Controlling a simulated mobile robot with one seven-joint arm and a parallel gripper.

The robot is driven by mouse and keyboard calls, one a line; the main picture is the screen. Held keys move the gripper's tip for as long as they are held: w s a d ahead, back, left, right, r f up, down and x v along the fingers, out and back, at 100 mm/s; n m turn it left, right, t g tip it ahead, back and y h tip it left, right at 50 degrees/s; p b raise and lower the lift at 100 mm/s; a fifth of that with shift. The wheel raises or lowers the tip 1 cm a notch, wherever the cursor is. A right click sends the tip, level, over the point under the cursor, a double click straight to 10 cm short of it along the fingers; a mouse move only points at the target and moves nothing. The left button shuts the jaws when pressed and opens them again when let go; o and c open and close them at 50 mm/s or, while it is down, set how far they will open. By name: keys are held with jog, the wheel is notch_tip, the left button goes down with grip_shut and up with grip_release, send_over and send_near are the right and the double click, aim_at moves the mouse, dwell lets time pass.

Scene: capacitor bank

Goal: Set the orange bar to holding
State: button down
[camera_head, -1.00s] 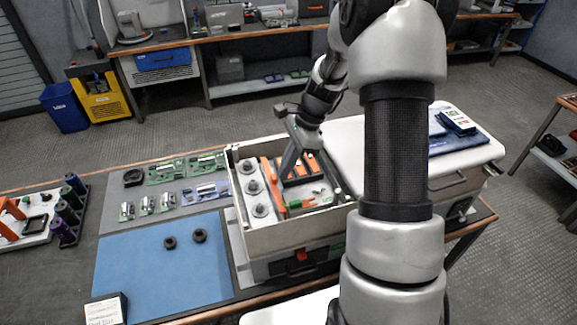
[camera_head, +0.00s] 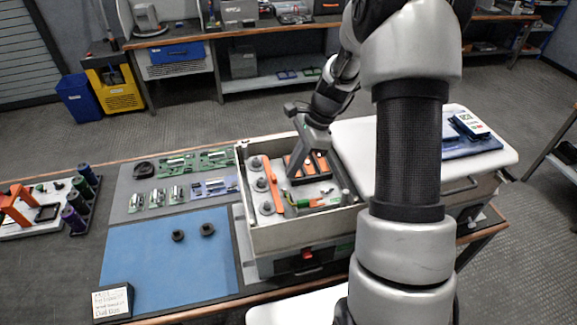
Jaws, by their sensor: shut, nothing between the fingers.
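An open grey box (camera_head: 300,234) on the bench holds the capacitor bank parts. A long orange bar (camera_head: 272,187) lies along its left part, beside a row of round grey terminals (camera_head: 262,185). More orange pieces (camera_head: 317,162) show in the middle and are partly hidden by my gripper. My gripper (camera_head: 294,182) points down into the box, to the right of the long orange bar. Its fingers look close together and empty. Whether the fingertips touch anything inside cannot be told.
Two black round parts (camera_head: 207,230) lie on the blue mat (camera_head: 160,265). Green circuit boards (camera_head: 178,165) lie behind it. A small green-and-red tool (camera_head: 320,202) lies in the box. A white lid-like surface (camera_head: 352,140) is to the right. A lettered card (camera_head: 112,301) stands at front left.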

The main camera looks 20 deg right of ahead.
jog(key=d+v, duration=0.1)
jog(key=v, duration=0.9)
jog(key=shift+d, duration=0.35)
jog(key=s+a+r+n+t+h, duration=0.25)
jog(key=s+a+r+n, duration=0.25)
jog(key=s+r+n, duration=0.5)
jog(key=s+a+r+n+t+h, duration=0.2)
jog(key=s+n, duration=0.6)
jog(key=s, duration=0.4)
jog(key=shift+r+t, duration=0.55)
jog(key=shift+r, duration=0.3)
jog(key=shift+s+a, duration=0.1)
jog(key=shift+s, duration=0.05)
